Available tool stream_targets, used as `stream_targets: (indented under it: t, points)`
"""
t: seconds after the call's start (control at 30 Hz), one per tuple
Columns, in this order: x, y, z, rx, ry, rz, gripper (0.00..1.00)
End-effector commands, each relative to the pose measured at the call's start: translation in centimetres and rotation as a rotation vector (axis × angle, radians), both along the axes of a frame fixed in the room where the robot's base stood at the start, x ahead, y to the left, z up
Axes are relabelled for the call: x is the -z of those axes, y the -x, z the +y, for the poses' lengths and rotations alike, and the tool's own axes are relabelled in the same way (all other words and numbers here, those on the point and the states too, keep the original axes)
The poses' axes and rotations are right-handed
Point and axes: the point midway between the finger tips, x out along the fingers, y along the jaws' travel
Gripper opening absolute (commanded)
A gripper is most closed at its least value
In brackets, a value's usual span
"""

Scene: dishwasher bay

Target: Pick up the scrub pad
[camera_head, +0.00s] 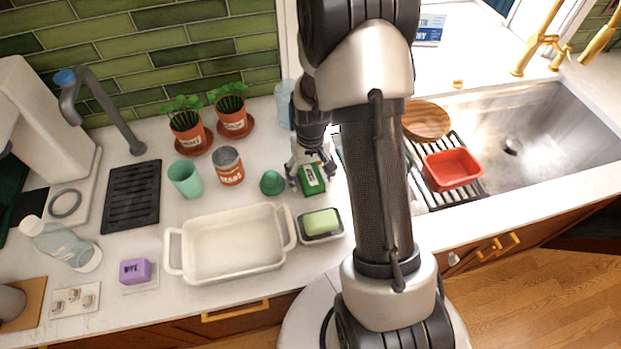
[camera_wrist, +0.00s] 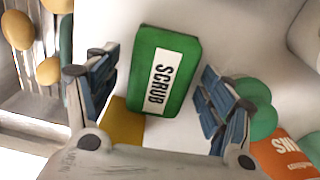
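The scrub pad (camera_head: 313,187) is a green block with a white label reading SCRUB, lying on the white counter left of my arm. In the wrist view the scrub pad (camera_wrist: 167,72) lies between the two fingers of my gripper (camera_wrist: 157,70). A gap shows between the pad and each finger, so the gripper is open. In the head view my gripper (camera_head: 311,178) points down over the pad, with a finger on either side. Whether the fingertips reach down to the counter, I cannot tell.
A green dome-shaped item (camera_head: 272,183) stands close left of the gripper. A soap dish with a green bar (camera_head: 321,222) and a white baking dish (camera_head: 232,273) lie in front. A labelled can (camera_head: 229,168) stands further left. A flat yellow item (camera_wrist: 122,124) lies beside the pad.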

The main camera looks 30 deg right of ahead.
Motion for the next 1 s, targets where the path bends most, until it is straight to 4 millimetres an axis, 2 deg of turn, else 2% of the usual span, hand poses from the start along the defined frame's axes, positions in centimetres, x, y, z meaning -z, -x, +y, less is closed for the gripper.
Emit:
stream_targets:
  t: [0.07, 0.63, 1.0]
  points:
    - [-0.02, 0.00, 0.00, 0.000, 0.000, 0.000, 0.68]
    - [-0.03, 0.01, 0.00, 0.000, 0.000, 0.000, 0.30]
    - [-0.63, -0.05, -0.01, 0.000, 0.000, -0.002, 0.29]
